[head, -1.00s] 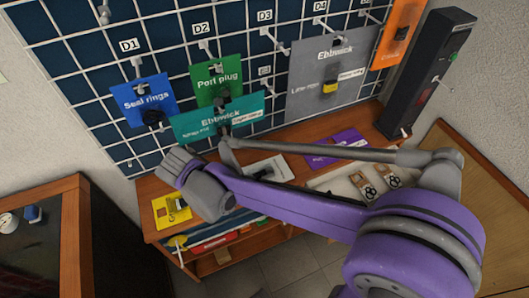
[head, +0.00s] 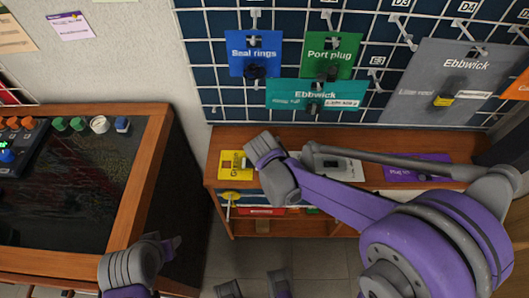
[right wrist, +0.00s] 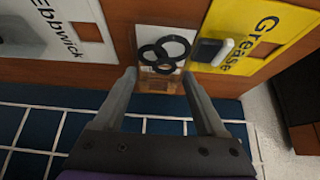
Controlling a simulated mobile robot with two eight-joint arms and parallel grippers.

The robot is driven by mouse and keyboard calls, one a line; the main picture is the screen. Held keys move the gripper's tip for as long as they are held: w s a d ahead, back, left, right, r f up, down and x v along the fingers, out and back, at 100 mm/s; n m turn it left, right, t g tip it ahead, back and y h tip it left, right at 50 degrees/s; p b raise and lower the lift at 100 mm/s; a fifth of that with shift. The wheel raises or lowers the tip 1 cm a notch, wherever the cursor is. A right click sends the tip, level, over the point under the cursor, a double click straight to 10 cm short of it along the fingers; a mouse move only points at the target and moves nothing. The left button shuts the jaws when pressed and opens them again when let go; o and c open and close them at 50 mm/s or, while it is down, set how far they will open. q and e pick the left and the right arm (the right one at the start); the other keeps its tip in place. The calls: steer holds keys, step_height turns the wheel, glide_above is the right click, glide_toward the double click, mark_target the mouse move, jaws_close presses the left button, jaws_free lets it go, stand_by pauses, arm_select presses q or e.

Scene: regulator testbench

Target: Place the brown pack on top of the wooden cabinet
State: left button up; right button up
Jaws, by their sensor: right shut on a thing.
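The brown pack (right wrist: 160,48), a card with black rings on a white panel, shows in the right wrist view between the fingertips of my right gripper (right wrist: 158,76). That gripper is shut on it, above the top of the wooden cabinet (head: 222,134). I cannot tell whether the pack touches the top. In the head view my right wrist hides the pack and fingers. The cabinet top also shows in the right wrist view (right wrist: 118,30).
A yellow Grease pack (head: 235,165) lies beside the held pack, and a white Ebbwick pack (head: 338,167) on its other side. A purple pack (head: 415,168) lies farther right. Behind is a blue pegboard (head: 215,90) with hanging packs. A dark-topped bench (head: 70,190) stands left.

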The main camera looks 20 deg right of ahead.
steer(key=shift+f, duration=0.35)
steer(key=shift+f, duration=0.15)
steer(key=o, duration=1)
steer(key=shift+o, duration=0.2)
